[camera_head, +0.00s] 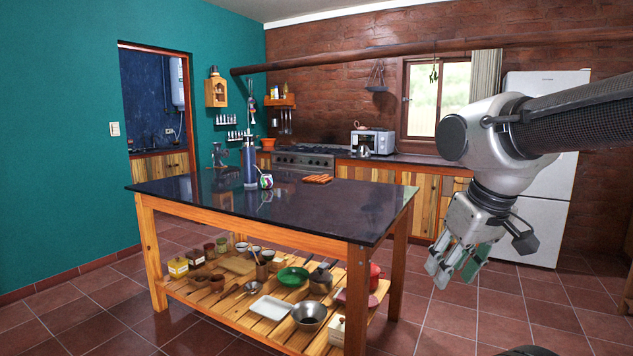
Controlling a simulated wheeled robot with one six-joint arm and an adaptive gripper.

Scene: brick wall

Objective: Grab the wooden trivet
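The wooden trivet (318,179) is a small, orange-brown slatted piece. It lies flat on the dark top of the kitchen island table (200,197), toward the far right part of the top. My gripper (455,271) hangs from my arm at the right of the picture, pointing down. It is beyond the table's right edge, well apart from the trivet. Its fingers look spread with a gap between them, and nothing is seen held.
A dark blue cylinder (249,166) and a small patterned can (266,181) stand left of the trivet. The lower slatted shelf holds pans, bowls and jars, including a green pan (293,276). The near tabletop is clear. Stove (303,160) and counters stand behind.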

